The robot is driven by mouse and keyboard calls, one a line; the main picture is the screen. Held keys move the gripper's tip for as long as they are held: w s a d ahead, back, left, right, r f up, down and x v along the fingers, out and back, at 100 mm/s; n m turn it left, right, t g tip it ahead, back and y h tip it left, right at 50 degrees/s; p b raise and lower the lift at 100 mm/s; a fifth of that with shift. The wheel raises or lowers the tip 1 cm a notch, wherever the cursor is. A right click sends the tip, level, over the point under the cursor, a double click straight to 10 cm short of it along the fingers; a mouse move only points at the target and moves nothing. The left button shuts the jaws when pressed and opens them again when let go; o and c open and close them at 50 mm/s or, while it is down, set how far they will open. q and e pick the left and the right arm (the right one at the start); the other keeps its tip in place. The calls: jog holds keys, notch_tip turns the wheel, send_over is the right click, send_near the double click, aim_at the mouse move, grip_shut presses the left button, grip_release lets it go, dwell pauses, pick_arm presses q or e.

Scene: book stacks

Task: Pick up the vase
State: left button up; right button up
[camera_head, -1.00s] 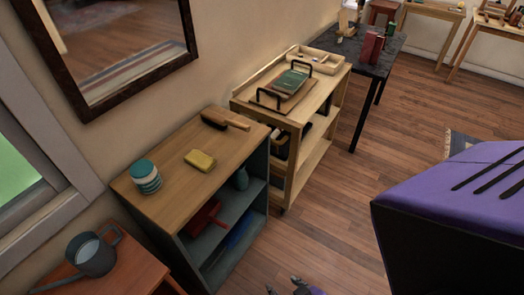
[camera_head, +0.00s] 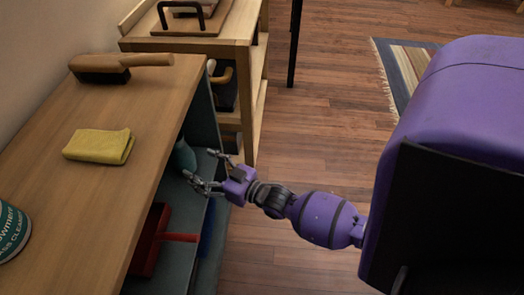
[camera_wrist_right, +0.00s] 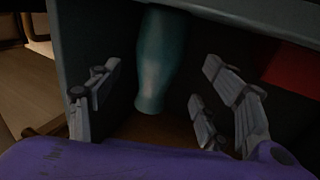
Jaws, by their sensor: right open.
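The vase (camera_head: 184,157) is a teal bottle shape inside the shelf unit, partly hidden under the wooden top in the head view. In the right wrist view the vase (camera_wrist_right: 160,62) appears between the open fingers, beyond their tips, with clear space on both sides. My right gripper (camera_head: 205,170) is open and empty at the open side of the shelf, close to the vase. Its fingers also show in the right wrist view (camera_wrist_right: 150,100). My left gripper is not in view.
The shelf's wooden top (camera_head: 110,190) holds a yellow cloth (camera_head: 100,146), a brush (camera_head: 120,66) and a canister (camera_head: 12,232). A red object (camera_head: 150,240) lies in the compartment near the gripper. A wooden cart (camera_head: 240,60) stands beyond.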

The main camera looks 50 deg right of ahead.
aim_at(189, 160)
jog(key=b+x, duration=0.2)
jog(key=x, duration=0.5)
jog(key=shift+w, duration=0.25)
jog(key=shift+w+a, duration=0.2)
jog(key=shift+w, duration=0.3)
jog(key=shift+r, duration=0.1)
jog(key=c, duration=1.6)
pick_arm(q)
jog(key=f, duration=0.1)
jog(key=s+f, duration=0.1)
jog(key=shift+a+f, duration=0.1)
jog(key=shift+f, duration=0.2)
pick_arm(e)
jog(key=shift+r, duration=0.1)
jog(key=shift+c, duration=0.8)
jog(key=shift+r, duration=0.1)
